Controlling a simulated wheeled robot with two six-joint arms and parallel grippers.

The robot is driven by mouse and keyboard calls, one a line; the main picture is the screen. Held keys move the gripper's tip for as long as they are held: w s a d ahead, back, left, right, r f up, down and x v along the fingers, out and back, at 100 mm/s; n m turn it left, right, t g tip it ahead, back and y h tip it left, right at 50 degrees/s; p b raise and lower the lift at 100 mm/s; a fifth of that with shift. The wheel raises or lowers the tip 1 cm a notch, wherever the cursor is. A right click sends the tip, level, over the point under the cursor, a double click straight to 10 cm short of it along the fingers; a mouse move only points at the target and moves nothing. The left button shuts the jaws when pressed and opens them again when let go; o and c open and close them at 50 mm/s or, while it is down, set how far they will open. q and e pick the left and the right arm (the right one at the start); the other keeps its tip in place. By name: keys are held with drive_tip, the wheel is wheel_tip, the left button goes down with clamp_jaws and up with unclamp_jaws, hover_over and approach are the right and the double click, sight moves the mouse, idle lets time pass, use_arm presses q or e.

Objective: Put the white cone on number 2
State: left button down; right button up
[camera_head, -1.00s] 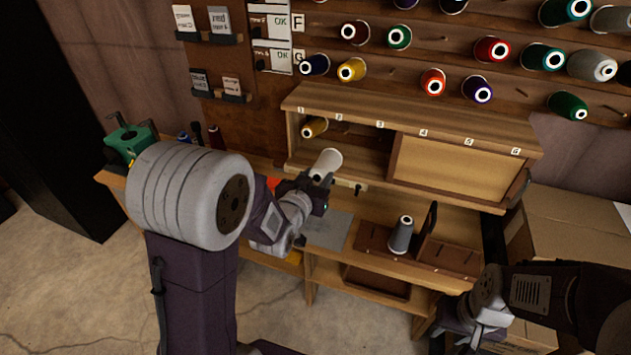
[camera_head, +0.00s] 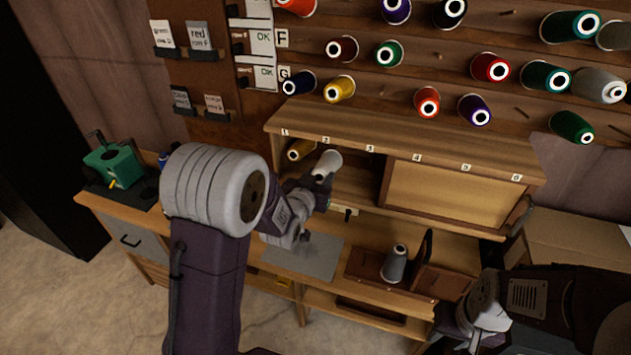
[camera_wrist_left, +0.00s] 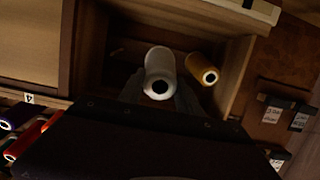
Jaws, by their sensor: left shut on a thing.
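The white cone (camera_head: 327,162) is held in my left gripper (camera_head: 316,182), in front of the open left part of the wooden cabinet, under the number 2 label (camera_head: 326,140). In the left wrist view the white cone (camera_wrist_left: 159,75) points into the open compartment, its dark-holed end toward the camera. My left gripper (camera_wrist_left: 160,98) is shut on it; its fingers are dim there. A gold cone (camera_head: 301,149) sits in the compartment under number 1, left of the white cone. My right gripper (camera_head: 482,322) is at the lower right; its fingertips cannot be made out.
A sliding panel (camera_head: 446,194) closes the cabinet's right part. A grey cone (camera_head: 395,264) stands on the bench below. Several coloured cones hang on the wall above. A green device (camera_head: 112,164) stands at the left end of the bench.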

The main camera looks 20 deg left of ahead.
use_arm(q)
drive_tip(key=shift+x, duration=0.95)
drive_tip(key=x, duration=0.5)
drive_tip(key=shift+w+r, duration=0.1)
drive_tip(key=shift+r, duration=0.05)
drive_tip(key=shift+w, duration=0.9)
drive_tip(key=shift+b, duration=0.35)
drive_tip(key=shift+f, duration=0.35)
